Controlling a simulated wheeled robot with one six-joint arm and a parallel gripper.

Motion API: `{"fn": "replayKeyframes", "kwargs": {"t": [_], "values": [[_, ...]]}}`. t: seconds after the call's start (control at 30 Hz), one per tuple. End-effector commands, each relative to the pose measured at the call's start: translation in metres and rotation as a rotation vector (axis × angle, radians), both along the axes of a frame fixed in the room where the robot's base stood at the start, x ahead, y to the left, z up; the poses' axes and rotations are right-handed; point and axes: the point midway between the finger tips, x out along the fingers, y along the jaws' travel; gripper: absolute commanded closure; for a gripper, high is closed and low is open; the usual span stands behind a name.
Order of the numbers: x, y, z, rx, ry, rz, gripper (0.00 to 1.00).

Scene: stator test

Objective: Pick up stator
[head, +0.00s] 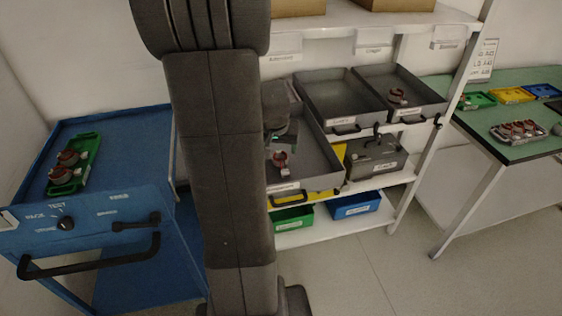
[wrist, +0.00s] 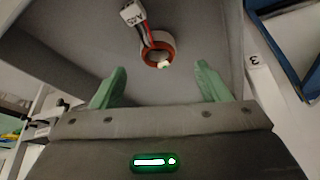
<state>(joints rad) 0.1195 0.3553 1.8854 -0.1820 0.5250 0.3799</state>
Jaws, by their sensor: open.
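A copper-red stator (head: 279,159) lies in a grey drawer tray (head: 318,183) pulled out from the shelf, in the head view. In the wrist view the stator (wrist: 157,50) is a ring with wires leading to a white tagged connector (wrist: 132,13). My gripper (wrist: 160,88) is open, its two green fingers spread apart with nothing between them. The stator is ahead of the fingertips, roughly centred between them and apart from them. In the head view my gripper (head: 283,138) is above the tray, close to the stator, and partly hidden by my arm.
Another grey tray (head: 425,97) holds a stator (head: 398,96); the tray (head: 318,90) between looks empty. A blue cart (head: 110,132) at left bears a green tray (head: 88,150) with stators. A green-topped table (head: 475,128) at right holds more. Tray walls surround my gripper's area.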

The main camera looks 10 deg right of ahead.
Motion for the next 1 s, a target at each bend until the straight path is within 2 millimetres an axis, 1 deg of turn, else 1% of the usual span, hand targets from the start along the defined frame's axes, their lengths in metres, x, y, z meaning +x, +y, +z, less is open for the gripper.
{"fn": "replayKeyframes", "kwargs": {"t": [0.17, 0.4, 0.5, 0.6, 0.83, 0.87, 1.0], "values": [[0.002, -0.002, -0.01, 0.0, 0.003, 0.0, 0.31], [0.009, -0.006, -0.039, 0.001, 0.004, 0.0, 0.31], [0.012, -0.007, -0.047, 0.0, 0.002, 0.0, 0.31], [0.013, -0.007, -0.051, 0.0, 0.002, 0.001, 0.31], [0.014, -0.008, -0.052, 0.0, 0.001, 0.0, 0.31], [0.014, -0.008, -0.052, 0.0, 0.001, 0.0, 0.35], [0.014, -0.008, -0.051, 0.0, 0.001, 0.0, 0.63]]}}
